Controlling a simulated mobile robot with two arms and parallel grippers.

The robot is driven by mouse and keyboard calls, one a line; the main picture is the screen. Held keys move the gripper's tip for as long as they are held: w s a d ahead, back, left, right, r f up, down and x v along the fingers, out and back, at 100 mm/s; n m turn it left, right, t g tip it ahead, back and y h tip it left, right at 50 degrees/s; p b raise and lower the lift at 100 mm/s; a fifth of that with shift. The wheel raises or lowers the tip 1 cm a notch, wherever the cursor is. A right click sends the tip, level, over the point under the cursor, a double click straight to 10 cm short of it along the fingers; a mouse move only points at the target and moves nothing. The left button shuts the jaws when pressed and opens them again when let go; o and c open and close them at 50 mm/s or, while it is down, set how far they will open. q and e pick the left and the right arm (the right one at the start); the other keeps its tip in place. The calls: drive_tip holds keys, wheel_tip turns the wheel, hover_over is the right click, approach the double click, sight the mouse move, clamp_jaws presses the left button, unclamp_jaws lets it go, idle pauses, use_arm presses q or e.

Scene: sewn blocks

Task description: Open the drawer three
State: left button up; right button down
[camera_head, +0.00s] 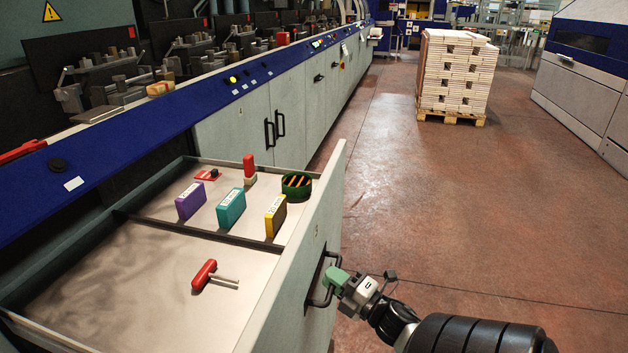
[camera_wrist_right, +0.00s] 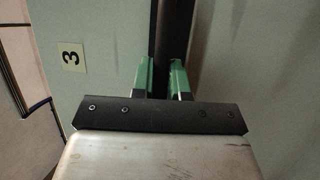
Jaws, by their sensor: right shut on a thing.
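The drawer (camera_head: 288,278) is pulled out from the machine, and its divided inside shows. In the right wrist view its front carries a label "3" (camera_wrist_right: 71,58). A black bar handle (camera_head: 318,281) is on its outer face; part of it also shows in the wrist view (camera_wrist_right: 172,25). My right gripper (camera_head: 334,281) has green fingers and is shut on the handle; in the wrist view the fingers (camera_wrist_right: 161,78) sit on both sides of the black bar. My left gripper is not in view.
The drawer holds a red T-handled tool (camera_head: 205,275), purple (camera_head: 190,201), teal (camera_head: 231,208) and yellow (camera_head: 275,216) boxes, and a round green container (camera_head: 296,186). The floor right of the drawer is clear up to a stacked pallet (camera_head: 455,75).

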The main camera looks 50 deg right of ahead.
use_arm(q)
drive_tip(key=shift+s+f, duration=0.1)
use_arm(e)
drive_tip(key=shift+s+d+f, duration=0.1)
drive_tip(key=shift+s+d, duration=0.15)
drive_tip(key=shift+s, duration=0.4)
drive_tip(key=c, duration=1.1)
unclamp_jaws()
drive_tip(key=shift+c, duration=0.2)
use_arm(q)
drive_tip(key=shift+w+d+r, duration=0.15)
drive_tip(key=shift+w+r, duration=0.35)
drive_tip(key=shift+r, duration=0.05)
use_arm(e)
drive_tip(key=s+f, duration=0.1)
drive_tip(key=s, duration=0.9)
drive_tip(key=shift+s+f, duration=0.3)
drive_tip(key=shift+f, duration=0.05)
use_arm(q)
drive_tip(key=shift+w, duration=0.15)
